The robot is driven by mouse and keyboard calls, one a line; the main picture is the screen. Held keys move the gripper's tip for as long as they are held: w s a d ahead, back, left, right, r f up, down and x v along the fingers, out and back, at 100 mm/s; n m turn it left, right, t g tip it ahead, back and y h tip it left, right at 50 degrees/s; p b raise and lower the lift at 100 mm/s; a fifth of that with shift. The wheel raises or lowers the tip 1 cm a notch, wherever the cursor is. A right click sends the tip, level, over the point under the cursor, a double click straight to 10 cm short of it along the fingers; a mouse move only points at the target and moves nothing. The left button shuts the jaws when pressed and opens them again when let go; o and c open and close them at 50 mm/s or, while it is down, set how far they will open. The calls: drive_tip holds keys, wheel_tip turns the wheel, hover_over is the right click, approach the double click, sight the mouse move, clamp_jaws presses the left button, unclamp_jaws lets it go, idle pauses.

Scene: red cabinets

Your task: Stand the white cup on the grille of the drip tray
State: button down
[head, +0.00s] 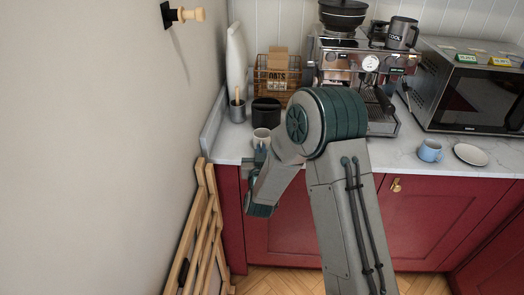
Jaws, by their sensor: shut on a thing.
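The white cup (261,134) is at the front left of the counter, upright as far as I can see. My gripper (260,151) reaches in from the front edge and is shut on the cup; its fingers are small here and my wrist hides part of the cup's lower side. I cannot tell whether the cup touches the counter. The drip tray (386,127) is at the foot of the silver espresso machine (340,57), to the right of the cup. My arm hides the tray's left part, and its dark grille shows only in part.
A black container (266,111) and a grey utensil pot (237,112) stand behind the cup. A wire basket (277,76) is further back. A blue cup (430,150), a white saucer (470,154) and a microwave (470,88) are at the right. The wall is close on the left.

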drive_tip(key=shift+f+b, duration=0.2)
drive_tip(key=shift+b, duration=0.1)
drive_tip(key=c, duration=1.6)
unclamp_jaws()
drive_tip(key=shift+r, duration=0.1)
